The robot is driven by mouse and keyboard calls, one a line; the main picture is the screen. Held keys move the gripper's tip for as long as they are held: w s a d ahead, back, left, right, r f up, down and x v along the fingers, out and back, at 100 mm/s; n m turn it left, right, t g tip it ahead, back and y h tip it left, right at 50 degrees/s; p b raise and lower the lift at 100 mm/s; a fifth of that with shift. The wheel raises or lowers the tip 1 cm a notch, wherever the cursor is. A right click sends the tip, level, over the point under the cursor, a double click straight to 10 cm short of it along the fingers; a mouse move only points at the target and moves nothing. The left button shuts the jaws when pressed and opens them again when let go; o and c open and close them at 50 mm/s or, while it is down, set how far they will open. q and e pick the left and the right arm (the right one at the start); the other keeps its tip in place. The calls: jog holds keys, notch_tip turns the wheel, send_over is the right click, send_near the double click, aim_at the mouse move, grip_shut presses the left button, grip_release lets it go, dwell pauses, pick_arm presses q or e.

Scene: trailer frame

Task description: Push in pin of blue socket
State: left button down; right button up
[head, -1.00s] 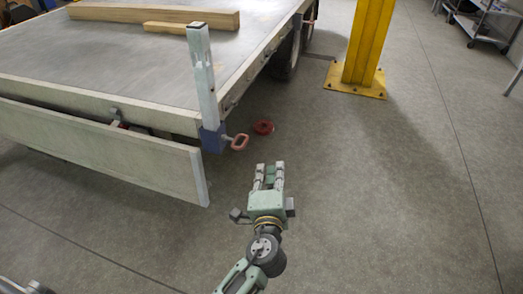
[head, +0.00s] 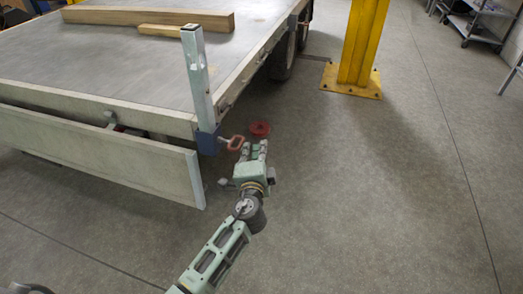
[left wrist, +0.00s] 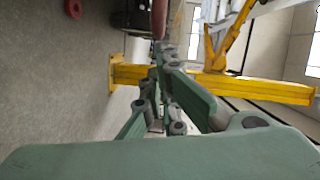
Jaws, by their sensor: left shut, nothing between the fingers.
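The blue socket (head: 209,141) sits at the near corner of the trailer bed, with an upright metal post (head: 197,80) standing in it. Its pin has a reddish loop handle (head: 236,143) that sticks out to the right of the socket. My left gripper (head: 254,147) is shut and empty, with its fingertips just right of the handle in the head view; whether they touch it I cannot tell. In the left wrist view a reddish piece (left wrist: 160,18), seemingly the handle, shows at the top edge beyond my fingers (left wrist: 166,70). My right gripper is not in view.
A red round object (head: 260,129) lies on the floor beyond my fingertips. The lowered tailboard (head: 110,165) hangs left of my arm. Timber beams (head: 150,17) lie on the trailer bed. A yellow column (head: 360,45) stands at the back right.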

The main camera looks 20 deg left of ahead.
aim_at(230, 142)
pick_arm(q)
jog(key=shift+a, duration=0.15)
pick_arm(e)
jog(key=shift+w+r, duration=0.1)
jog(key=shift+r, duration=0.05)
pick_arm(q)
jog(key=a, duration=0.3)
jog(key=shift+a, duration=0.2)
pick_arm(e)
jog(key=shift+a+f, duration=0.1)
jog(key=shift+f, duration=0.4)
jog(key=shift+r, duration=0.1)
